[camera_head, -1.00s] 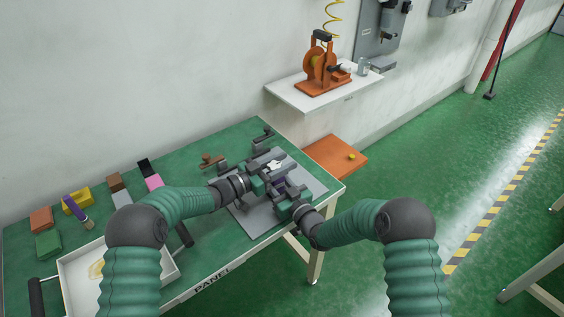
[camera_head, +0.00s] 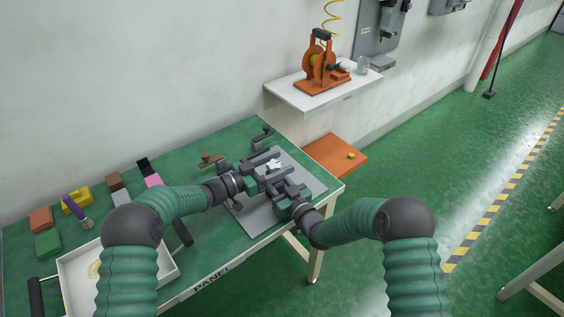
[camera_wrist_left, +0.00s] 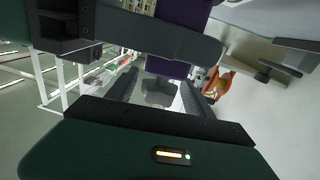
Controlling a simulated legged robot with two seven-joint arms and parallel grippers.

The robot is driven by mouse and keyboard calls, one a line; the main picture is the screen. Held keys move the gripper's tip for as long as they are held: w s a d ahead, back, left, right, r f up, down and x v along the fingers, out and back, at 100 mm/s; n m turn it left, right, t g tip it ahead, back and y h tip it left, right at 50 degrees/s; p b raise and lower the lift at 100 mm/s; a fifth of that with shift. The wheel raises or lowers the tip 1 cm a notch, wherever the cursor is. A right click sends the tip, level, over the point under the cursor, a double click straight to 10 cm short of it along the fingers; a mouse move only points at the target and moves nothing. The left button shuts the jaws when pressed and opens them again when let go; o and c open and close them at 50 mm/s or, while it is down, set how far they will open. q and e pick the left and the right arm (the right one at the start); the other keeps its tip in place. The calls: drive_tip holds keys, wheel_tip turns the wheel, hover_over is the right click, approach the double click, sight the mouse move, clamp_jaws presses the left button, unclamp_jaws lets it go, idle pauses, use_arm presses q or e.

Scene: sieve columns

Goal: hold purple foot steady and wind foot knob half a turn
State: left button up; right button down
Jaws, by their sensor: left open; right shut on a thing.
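The purple foot (camera_head: 279,186) shows as a small patch above the grey mat in the head view, mostly hidden by my grippers. It is also at the top of the left wrist view (camera_wrist_left: 184,12), with a dark grey bar across it. My right gripper (camera_head: 284,192) is shut on the purple foot from the near right side. My left gripper (camera_head: 268,174) is open beside it. In the left wrist view, a grey faceted knob (camera_wrist_left: 160,92) lies between the open left fingers (camera_wrist_left: 160,98); whether they touch it I cannot tell.
The grey mat (camera_head: 255,222) lies at the green table's right end. A white tray (camera_head: 75,292) and several coloured blocks are at left. An orange reel device (camera_head: 318,72) stands on a wall shelf (camera_head: 290,98). An orange board (camera_head: 335,158) is beyond the table.

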use_arm(q)
drive_tip(key=v, duration=1)
drive_tip(key=shift+a, duration=0.3)
drive_tip(key=shift+s, duration=0.1)
use_arm(e)
drive_tip(key=c, duration=0.8)
unclamp_jaws()
drive_tip(key=shift+o, duration=0.2)
